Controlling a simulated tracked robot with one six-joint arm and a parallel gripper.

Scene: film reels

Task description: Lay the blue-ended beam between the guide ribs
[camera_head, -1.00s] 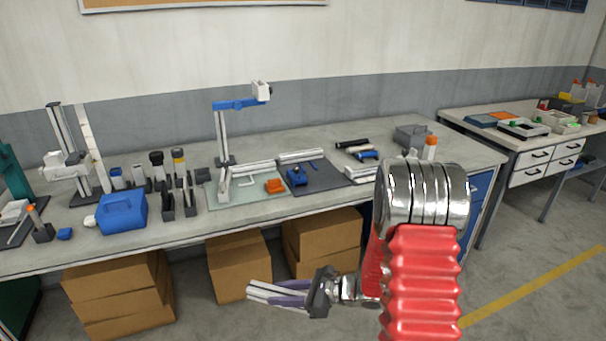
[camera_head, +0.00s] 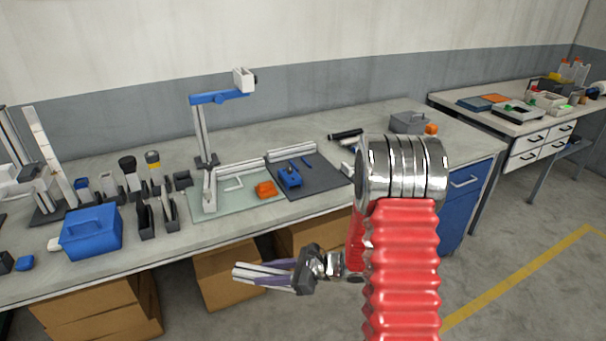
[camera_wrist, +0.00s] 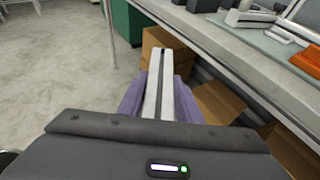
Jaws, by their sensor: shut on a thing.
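My gripper (camera_head: 262,276) hangs in front of the bench, below the level of its top. Its purple fingers, clearest in the wrist view (camera_wrist: 158,98), are shut on a pale grey beam (camera_wrist: 163,62) with a dark slot along it. The beam points away from the gripper, over the floor and beside the bench edge. No blue end shows on it; its near part is hidden by the gripper body. Pale rails (camera_head: 240,172) stand on the green mat and the dark mat; I cannot tell whether they are the guide ribs.
The bench's front edge (camera_head: 120,270) lies between my gripper and the mats. A blue-armed stand (camera_head: 203,135), an orange block (camera_head: 266,189), a blue fixture (camera_head: 289,178) and a blue box (camera_head: 91,232) stand on top. Cardboard boxes (camera_head: 225,280) sit underneath.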

